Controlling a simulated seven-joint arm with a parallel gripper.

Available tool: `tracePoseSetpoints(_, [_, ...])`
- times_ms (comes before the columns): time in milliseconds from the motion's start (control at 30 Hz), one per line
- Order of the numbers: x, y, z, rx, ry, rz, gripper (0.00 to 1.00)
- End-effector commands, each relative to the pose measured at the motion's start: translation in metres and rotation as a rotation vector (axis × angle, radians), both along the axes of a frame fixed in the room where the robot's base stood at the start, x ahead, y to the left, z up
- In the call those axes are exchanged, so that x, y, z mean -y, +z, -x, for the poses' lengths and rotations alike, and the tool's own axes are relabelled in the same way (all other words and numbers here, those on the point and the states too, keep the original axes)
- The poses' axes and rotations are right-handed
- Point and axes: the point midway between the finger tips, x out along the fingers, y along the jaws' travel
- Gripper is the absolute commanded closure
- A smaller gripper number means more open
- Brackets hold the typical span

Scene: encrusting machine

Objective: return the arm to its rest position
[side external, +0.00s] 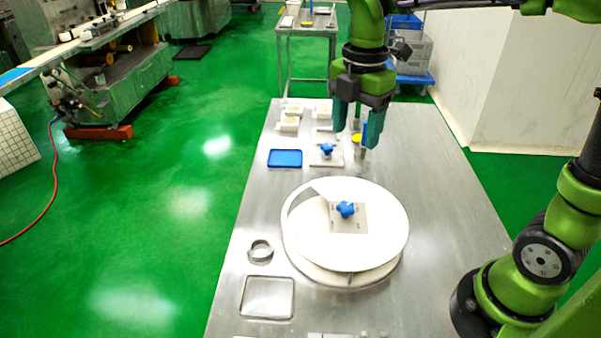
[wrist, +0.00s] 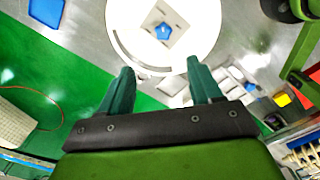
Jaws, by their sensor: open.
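My gripper (side external: 357,118) is open and empty, pointing down above the far part of the steel table (side external: 425,210). Its two teal fingers also show in the wrist view (wrist: 160,92), spread apart with nothing between them. In the side view the fingers hang in front of the items at the table's far end and partly hide them. My green arm reaches in from the right side of the picture.
A round white drum (side external: 300,255) stands mid-table with a plate and blue knob (side external: 345,209) on top. A blue tray (side external: 285,158), a second blue knob (side external: 327,149), white containers (side external: 290,124), a metal ring (side external: 260,251) and a clear tray (side external: 267,297) lie around it. The table's right side is clear.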

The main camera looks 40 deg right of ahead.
Motion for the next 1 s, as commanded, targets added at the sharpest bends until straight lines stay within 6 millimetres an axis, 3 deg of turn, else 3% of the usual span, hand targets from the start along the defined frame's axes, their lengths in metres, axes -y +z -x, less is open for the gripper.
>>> tracePoseSetpoints(267, [0.005, -0.017, 0.012, 0.092, -0.668, -0.081, 0.36])
tracePoseSetpoints(467, [0.014, -0.018, 0.04, 0.186, -1.264, -0.26, 0.36])
tracePoseSetpoints(633, [0.023, -0.018, 0.071, 0.214, -1.739, -0.516, 0.36])
tracePoseSetpoints(733, [0.025, -0.018, 0.086, 0.204, -1.894, -0.651, 0.36])
tracePoseSetpoints(1000, [0.026, -0.01, 0.1, 0.219, -1.905, -0.75, 0.36])
